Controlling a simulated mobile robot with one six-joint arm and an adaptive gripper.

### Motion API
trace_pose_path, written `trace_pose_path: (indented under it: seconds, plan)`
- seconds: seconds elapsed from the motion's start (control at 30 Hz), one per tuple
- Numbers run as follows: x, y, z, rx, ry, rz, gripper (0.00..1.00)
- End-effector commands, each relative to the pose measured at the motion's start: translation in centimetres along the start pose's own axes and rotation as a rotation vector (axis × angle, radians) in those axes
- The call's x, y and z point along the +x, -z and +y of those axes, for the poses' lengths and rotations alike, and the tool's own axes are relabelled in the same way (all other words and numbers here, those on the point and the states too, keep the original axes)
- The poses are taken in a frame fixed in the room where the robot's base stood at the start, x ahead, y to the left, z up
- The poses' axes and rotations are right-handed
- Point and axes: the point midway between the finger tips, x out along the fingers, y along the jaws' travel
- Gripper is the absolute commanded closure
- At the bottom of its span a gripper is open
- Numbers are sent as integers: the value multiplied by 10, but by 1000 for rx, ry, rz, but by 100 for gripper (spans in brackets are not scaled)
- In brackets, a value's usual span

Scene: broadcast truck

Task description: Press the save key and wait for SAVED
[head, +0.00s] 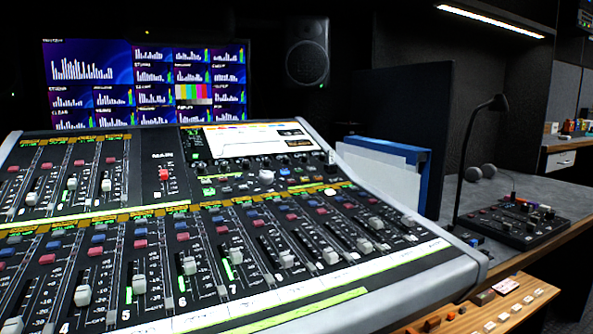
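A large mixing console (455,262) fills the left and middle of the head view. Its built-in screen (255,138) is lit, with a pale panel and a small dark box; I cannot read the word SAVED on it. Below the screen are small keys, including a blue key (284,172), green lit keys (209,192) and a round pale lit key (331,191). Labels are too small to read, so I cannot tell which key is save. My gripper is not in view.
Faders run across the console, with a red one (164,174) under MAIN. A gooseneck microphone (497,103), headphones (480,172) and a small panel (512,221) occupy the right desk. Blue folders (424,175) stand behind the console. A wooden panel with pale keys (490,311) lies at lower right.

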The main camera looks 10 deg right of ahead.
Motion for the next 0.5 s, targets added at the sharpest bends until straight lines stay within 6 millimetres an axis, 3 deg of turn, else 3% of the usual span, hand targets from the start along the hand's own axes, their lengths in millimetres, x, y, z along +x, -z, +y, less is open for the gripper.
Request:
trace_pose_path:
  seconds: [0.33, 0.5]
  plan:
    - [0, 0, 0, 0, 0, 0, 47]
    - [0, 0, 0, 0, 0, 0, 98]
